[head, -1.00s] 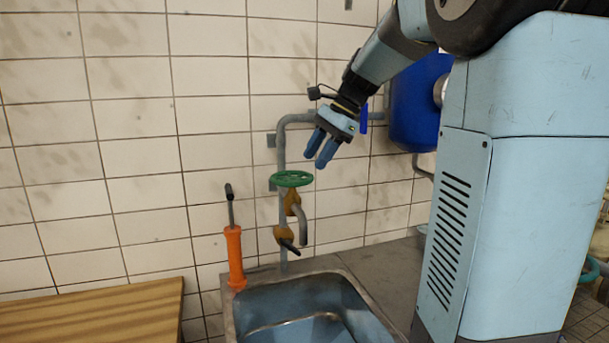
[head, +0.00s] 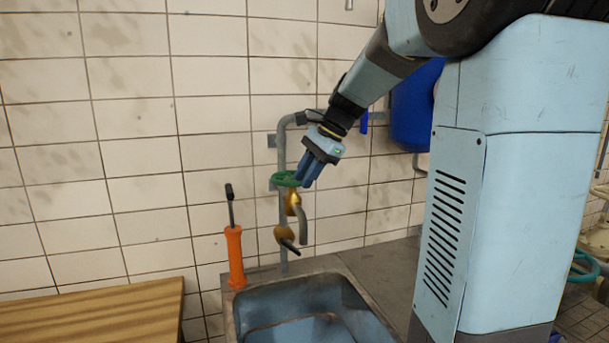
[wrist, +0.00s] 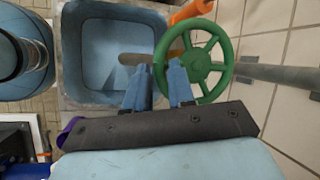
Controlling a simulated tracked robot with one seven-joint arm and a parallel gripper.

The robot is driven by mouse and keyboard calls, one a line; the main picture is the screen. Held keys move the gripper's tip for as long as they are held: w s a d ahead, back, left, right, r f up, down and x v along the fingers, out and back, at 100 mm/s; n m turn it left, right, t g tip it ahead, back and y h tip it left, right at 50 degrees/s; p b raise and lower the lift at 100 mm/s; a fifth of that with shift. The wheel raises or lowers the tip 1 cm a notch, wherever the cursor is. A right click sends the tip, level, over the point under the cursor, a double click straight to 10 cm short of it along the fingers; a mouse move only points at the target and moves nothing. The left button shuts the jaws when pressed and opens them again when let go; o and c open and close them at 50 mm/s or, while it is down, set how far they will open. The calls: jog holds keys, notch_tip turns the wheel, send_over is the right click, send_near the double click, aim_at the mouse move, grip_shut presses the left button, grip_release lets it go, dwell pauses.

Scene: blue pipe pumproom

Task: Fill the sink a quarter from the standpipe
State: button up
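The green handwheel (head: 287,179) sits on top of a brass valve (head: 292,203) on the grey standpipe (head: 282,150). A curved grey spout (head: 302,226) hangs from the valve toward the sink (head: 232,325). My gripper (head: 308,183) points down at the wheel's right edge. In the wrist view the wheel (wrist: 229,50) shows with its spokes. My gripper's fingers (wrist: 160,72) are apart there, and the wheel's near rim lies around the gap between them. I cannot tell whether they touch it. The sink's inside is bluish; I cannot tell its water level.
A second brass fitting with a dark lever (head: 285,238) sits lower on the standpipe. A wooden top (head: 100,318) lies at left. A blue tank (head: 415,110) hangs behind my arm.

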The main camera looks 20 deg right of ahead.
grip_shut()
